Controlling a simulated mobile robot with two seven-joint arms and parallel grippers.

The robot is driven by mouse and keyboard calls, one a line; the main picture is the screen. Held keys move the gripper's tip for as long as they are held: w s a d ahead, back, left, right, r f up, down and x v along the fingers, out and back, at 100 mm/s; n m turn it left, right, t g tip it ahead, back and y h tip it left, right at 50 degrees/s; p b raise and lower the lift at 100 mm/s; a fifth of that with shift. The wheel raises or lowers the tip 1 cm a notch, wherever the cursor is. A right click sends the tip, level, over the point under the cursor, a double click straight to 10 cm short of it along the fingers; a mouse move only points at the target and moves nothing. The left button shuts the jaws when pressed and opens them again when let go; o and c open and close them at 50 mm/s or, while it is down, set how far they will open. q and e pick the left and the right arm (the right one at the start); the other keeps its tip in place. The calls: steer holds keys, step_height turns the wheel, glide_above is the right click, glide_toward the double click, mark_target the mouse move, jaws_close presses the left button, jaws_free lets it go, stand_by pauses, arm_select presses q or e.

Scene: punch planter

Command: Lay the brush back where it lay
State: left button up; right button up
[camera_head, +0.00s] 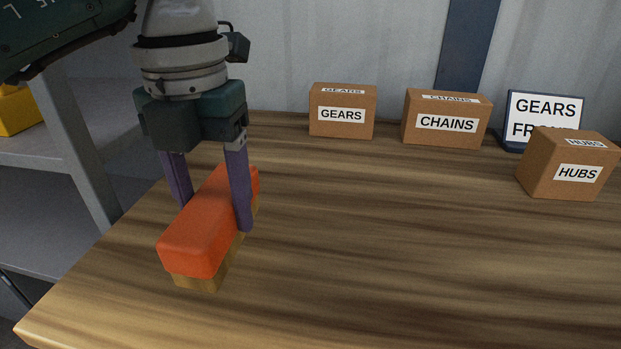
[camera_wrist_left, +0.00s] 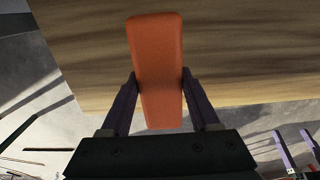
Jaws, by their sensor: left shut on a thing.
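The brush (camera_head: 203,232) has an orange-red top and a tan lower part. It is at the left end of the wooden table (camera_head: 370,260), near its edge. My left gripper (camera_head: 212,212) comes down from above with its purple fingers shut on the two long sides of the brush. In the left wrist view the brush (camera_wrist_left: 157,65) sits lengthwise between the fingers. I cannot tell whether its underside touches the table. My right gripper is not seen in the head view.
Cardboard boxes labelled GEARS (camera_head: 342,112), CHAINS (camera_head: 446,118) and HUBS (camera_head: 567,164) stand along the back and right. A partly covered sign (camera_head: 545,107) stands behind HUBS. A grey shelf (camera_head: 60,150) with a yellow thing (camera_head: 18,110) is left of the table. The table's middle is clear.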

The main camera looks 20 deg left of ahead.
arm_select(q)
step_height(320, 180, down, 4)
steer(key=shift+f+b, duration=0.15)
steer(key=shift+b, duration=0.4)
steer(key=shift+f, duration=0.15)
steer(key=o, duration=1.4)
steer(key=shift+o, duration=0.2)
